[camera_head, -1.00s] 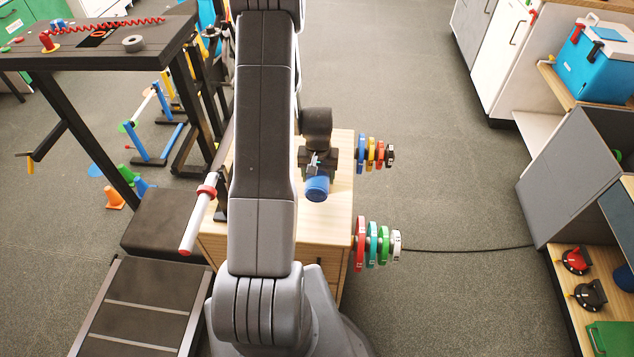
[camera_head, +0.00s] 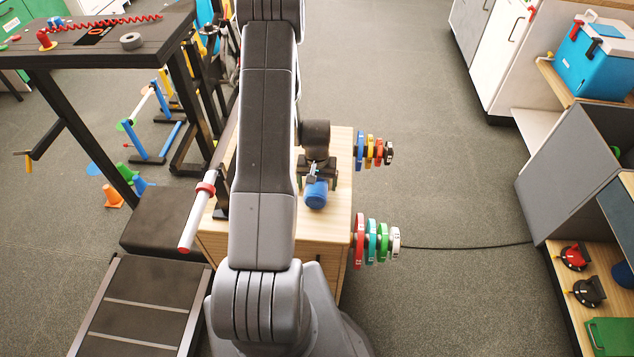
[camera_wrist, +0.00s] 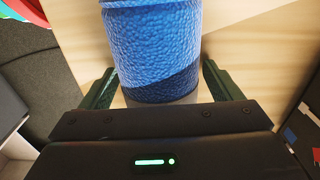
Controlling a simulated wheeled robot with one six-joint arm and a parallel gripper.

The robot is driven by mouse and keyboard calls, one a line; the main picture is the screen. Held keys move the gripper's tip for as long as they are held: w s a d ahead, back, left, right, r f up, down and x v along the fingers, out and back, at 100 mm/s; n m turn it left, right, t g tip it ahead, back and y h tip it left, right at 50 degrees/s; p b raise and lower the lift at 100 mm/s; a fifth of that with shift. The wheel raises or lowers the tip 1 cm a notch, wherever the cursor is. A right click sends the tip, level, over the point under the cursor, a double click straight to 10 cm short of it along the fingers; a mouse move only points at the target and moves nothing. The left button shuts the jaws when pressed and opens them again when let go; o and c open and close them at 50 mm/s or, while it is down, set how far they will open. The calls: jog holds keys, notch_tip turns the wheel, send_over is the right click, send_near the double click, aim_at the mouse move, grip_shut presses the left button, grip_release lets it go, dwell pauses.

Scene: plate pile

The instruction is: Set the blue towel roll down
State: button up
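The blue towel roll (camera_head: 316,195) is below my gripper (camera_head: 317,178), over the light wooden top of a cabinet (camera_head: 341,200). In the wrist view the textured blue roll (camera_wrist: 152,50), with a darker band at its lower end, fills the space between the two dark green fingers of my gripper (camera_wrist: 158,72). My arm hides the left part of the cabinet top in the head view.
Coloured weight discs (camera_head: 376,240) stick out from the cabinet's right side, with another set (camera_head: 374,150) behind. A white bar with a red collar (camera_head: 197,215) is left of my arm. Open floor (camera_head: 450,190) lies right, before grey shelving (camera_head: 570,165).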

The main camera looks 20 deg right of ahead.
notch_tip(320, 180, up, 12)
jog(key=shift+r, duration=0.2)
dwell(0.7)
jog(key=shift+c, duration=0.4)
dwell(2.1)
